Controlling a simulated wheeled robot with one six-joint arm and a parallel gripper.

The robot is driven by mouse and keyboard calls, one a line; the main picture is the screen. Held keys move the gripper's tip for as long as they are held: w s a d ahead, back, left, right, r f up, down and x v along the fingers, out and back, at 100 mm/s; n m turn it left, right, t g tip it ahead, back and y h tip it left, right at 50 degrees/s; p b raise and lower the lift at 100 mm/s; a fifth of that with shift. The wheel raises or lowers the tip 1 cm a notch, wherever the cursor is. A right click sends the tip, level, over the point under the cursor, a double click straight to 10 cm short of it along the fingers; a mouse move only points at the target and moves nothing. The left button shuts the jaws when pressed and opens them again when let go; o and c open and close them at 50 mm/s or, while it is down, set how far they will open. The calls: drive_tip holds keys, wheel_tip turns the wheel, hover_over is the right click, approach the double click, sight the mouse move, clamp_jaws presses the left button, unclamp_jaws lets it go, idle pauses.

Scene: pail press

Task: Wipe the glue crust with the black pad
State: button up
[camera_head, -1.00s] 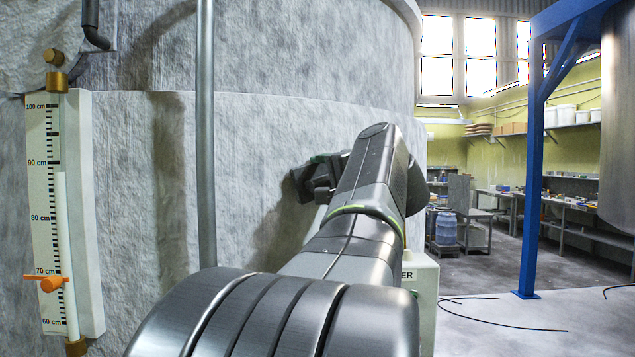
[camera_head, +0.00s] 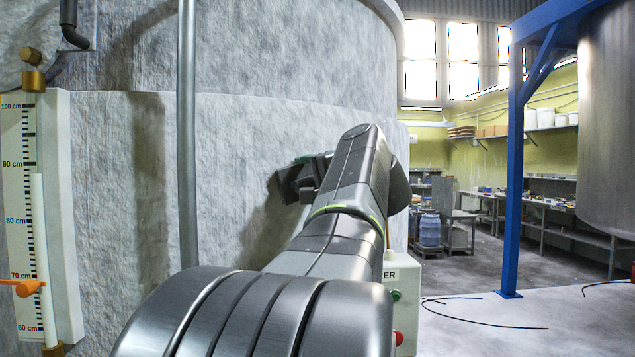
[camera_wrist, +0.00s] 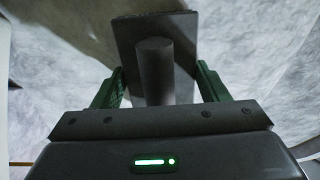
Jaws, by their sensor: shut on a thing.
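The black pad (camera_wrist: 182,28) is a dark flat plate with a round dark handle. My gripper (camera_wrist: 160,75) is shut on that handle, with a green finger on each side. In the head view the pad (camera_head: 287,186) shows as a dark edge close to the grey tank wall (camera_head: 235,135), partly hidden by my arm. I cannot tell whether it touches the wall. In the wrist view a brownish patch (camera_wrist: 75,25) shows on the wall left of the pad. I cannot tell whether this is the glue crust or shadow.
A vertical pipe (camera_head: 187,150) runs down the tank left of my arm. A level scale (camera_head: 30,190) with an orange pointer stands at the far left. A control box (camera_head: 402,290) is right of my arm. A blue post (camera_head: 511,190) and floor cables (camera_head: 480,314) lie further right.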

sight(299, 184)
drive_tip(key=shift+s+a, duration=0.4)
drive_tip(key=shift+a, duration=0.3)
drive_tip(key=shift+s+a, duration=0.35)
drive_tip(key=shift+a, duration=0.3)
drive_tip(key=shift+s+a, duration=0.4)
drive_tip(key=shift+a, duration=0.3)
drive_tip(key=shift+d, duration=0.1)
drive_tip(key=shift+s+d+f+b, duration=0.15)
drive_tip(key=shift+s+d+b, duration=0.25)
drive_tip(key=shift+s, duration=0.1)
drive_tip(key=shift+b+v, duration=0.85)
drive_tip(key=shift+v, duration=1.5)
drive_tip(key=b+v, duration=0.1)
drive_tip(key=v, duration=0.2)
drive_tip(key=shift+a, duration=0.1)
